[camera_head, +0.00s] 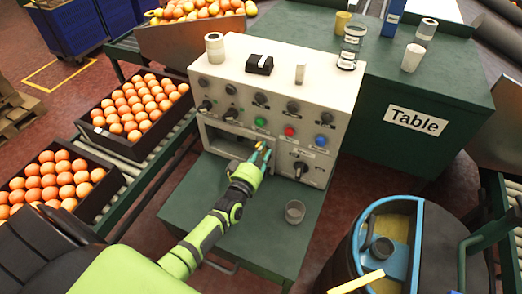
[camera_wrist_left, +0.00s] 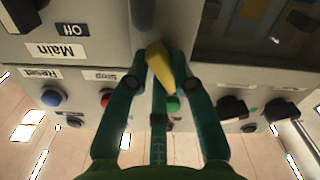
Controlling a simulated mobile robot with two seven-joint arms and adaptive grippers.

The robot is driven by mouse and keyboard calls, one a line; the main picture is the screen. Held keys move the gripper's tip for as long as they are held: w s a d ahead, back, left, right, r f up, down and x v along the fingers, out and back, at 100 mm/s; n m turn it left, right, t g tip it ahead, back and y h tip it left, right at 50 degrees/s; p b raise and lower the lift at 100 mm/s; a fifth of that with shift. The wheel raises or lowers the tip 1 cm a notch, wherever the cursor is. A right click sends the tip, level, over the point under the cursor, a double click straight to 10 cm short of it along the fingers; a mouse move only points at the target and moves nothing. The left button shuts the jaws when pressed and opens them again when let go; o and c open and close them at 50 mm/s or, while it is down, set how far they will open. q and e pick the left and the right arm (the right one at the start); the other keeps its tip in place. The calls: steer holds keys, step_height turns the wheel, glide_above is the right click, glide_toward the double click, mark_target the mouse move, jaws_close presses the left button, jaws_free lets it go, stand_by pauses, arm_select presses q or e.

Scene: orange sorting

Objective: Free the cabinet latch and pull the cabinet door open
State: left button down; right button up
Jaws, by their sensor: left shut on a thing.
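The white control cabinet (camera_head: 270,85) stands on a green table, with knobs, coloured buttons and a recessed window (camera_head: 215,137) low on its front. My left gripper (camera_head: 262,150) is at the lower front, just right of the window. In the left wrist view the panel shows upside down, and the teal fingers (camera_wrist_left: 160,85) are closed around a yellow piece (camera_wrist_left: 159,66) at the panel face. It looks like the latch handle, but the fingers hide part of it. A grey post (camera_wrist_left: 143,14) is beside it. No open door gap is visible. My right gripper is not in view.
Black crates of oranges (camera_head: 105,140) sit on rollers at left. A blue and black machine (camera_head: 385,240) is at lower right. Small items stand on the cabinet top.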

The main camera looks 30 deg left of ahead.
arm_select(q)
steer(key=shift+m, duration=1.9)
